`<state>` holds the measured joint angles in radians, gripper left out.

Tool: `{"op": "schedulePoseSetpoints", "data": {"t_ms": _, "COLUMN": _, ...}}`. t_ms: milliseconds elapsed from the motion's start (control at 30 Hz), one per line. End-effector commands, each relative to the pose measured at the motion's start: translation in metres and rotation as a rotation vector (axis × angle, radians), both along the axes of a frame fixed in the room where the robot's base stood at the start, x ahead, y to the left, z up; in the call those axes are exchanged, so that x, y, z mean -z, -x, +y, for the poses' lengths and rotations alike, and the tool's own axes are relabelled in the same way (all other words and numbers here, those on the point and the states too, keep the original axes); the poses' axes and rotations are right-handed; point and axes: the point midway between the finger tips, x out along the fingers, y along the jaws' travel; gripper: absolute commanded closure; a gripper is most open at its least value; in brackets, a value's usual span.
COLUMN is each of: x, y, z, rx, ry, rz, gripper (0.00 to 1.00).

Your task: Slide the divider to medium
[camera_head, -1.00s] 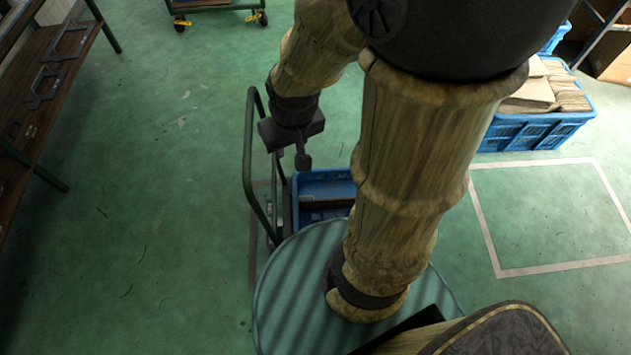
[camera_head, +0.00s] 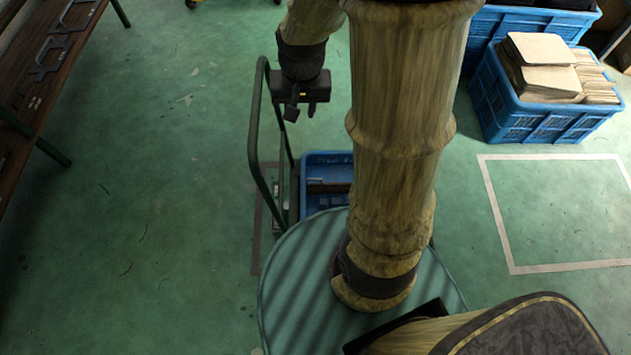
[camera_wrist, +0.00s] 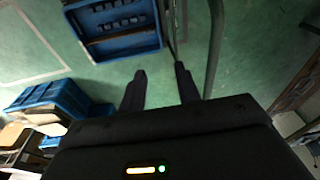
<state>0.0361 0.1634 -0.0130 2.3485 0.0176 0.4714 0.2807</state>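A blue tray (camera_head: 312,163) sits low behind the round striped table, partly hidden by my arm. A dark bar (camera_head: 325,187) that looks like the divider crosses it. In the wrist view the tray (camera_wrist: 130,50) is at the top, left of centre, and the dark bar (camera_wrist: 118,35) runs across its inside. My gripper (camera_head: 302,110) is above and beyond the tray, clear of it. Its two fingers (camera_wrist: 160,72) are apart with only floor between them, so it is open and empty. The divider's setting cannot be read.
A green rail frame (camera_head: 257,130) stands left of the tray, close to my gripper. Blue crates with cardboard (camera_head: 545,125) stand at the right, above a white floor outline (camera_head: 500,220). A brown workbench (camera_head: 30,90) is at far left. Open green floor lies between.

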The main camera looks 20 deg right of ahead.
Motion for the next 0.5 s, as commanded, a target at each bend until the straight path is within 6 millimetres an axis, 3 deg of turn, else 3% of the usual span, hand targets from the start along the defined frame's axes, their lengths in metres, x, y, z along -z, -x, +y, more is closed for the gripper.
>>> {"op": "schedulePoseSetpoints", "data": {"t_ms": 33, "x": 0.031, "y": -0.011, "z": -0.004, "rx": 0.055, "ry": -0.009, "rz": 0.014, "gripper": 0.67}}
{"op": "schedulePoseSetpoints", "data": {"t_ms": 500, "x": 0.177, "y": -0.094, "z": -0.040, "rx": 0.601, "ry": -0.069, "rz": 0.128, "gripper": 0.67}}
